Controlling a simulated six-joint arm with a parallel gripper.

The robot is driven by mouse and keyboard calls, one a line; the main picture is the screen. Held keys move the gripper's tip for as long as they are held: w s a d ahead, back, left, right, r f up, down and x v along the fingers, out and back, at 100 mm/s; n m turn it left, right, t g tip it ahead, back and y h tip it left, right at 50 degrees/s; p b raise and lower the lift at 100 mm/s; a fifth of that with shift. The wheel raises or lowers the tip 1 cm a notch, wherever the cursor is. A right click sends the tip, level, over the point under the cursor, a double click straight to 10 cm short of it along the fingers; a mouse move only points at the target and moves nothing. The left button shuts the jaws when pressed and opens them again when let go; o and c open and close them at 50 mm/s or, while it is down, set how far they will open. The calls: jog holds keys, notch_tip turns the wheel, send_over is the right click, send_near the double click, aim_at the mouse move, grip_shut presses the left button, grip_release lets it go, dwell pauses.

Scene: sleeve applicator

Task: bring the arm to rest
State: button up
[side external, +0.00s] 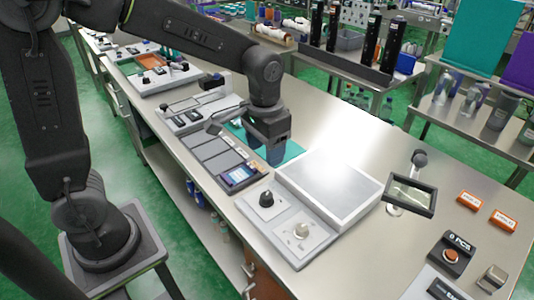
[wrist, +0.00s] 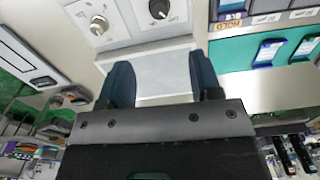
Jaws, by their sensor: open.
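My gripper (side external: 271,152) hangs from my arm above the steel bench, over the teal mat (side external: 292,152) and behind the white flat-topped unit (side external: 328,186) as seen from the side. In the wrist view my gripper (wrist: 162,78) shows two dark blue fingers spread wide with nothing between them. The pale unit (wrist: 165,72) with its dial panel lies beyond the fingers there. The fingertips are apart from the bench items as far as I can tell.
A dial panel (side external: 285,228) adjoins the white unit. Bare steel (side external: 345,130) lies behind the unit.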

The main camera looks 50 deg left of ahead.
jog(key=s+a+r+t, duration=0.2)
jog(key=s+r, duration=0.1)
jog(key=s, duration=0.4)
jog(key=s+a+r+t, duration=0.2)
jog(key=s+r+t, duration=0.1)
jog(key=s, duration=0.4)
jog(key=shift+r+n, duration=0.3)
jog(key=shift+r, duration=0.25)
jog(key=shift+a, duration=0.1)
